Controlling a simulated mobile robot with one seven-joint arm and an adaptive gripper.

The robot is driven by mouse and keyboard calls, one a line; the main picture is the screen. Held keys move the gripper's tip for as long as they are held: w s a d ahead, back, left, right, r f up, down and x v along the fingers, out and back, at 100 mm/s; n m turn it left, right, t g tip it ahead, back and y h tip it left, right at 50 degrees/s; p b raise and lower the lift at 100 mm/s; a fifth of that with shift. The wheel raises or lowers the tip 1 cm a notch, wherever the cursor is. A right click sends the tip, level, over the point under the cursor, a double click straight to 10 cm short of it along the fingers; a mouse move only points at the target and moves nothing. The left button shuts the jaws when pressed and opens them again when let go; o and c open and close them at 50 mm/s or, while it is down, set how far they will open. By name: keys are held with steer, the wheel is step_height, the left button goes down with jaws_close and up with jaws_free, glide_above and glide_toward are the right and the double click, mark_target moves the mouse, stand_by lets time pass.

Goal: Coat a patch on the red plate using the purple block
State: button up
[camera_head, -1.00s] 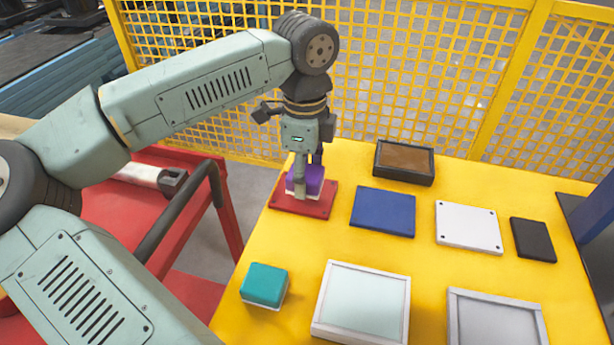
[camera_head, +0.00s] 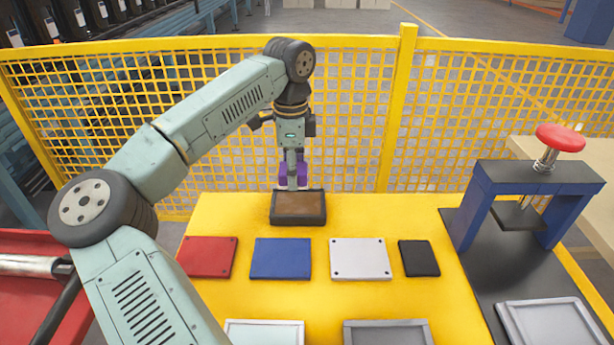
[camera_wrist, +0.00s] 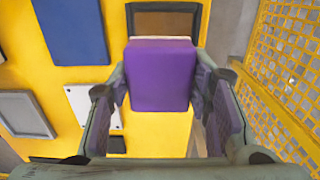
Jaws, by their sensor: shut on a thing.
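My gripper (camera_head: 292,172) is shut on the purple block (camera_wrist: 161,76). In the head view the block shows beside the fingers, at the back edge of the brown-filled tray (camera_head: 298,208). In the wrist view the block sits between both fingers, with a pale strip along its far edge, and partly covers the tray (camera_wrist: 165,22). I cannot tell whether the block touches the tray. The red plate (camera_head: 207,257) lies flat at the left of the yellow table, with small dark holes at its corners. No coated patch is discernible on it.
A blue plate (camera_head: 281,258), a white plate (camera_head: 360,258) and a small black pad (camera_head: 418,258) lie in a row right of the red plate. A blue press (camera_head: 470,205) with a red knob stands at right. A yellow mesh fence (camera_head: 345,120) runs behind the table.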

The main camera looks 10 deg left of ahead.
mark_target(298, 203)
steer(key=shift+w+d, duration=0.35)
steer(key=shift+f, duration=0.15)
steer(key=shift+f+b, duration=1.65)
steer(key=shift+f, duration=1.15)
steer(key=shift+f+b, duration=0.6)
steer(key=shift+r+p, duration=1.9)
steer(key=shift+r, duration=1.7)
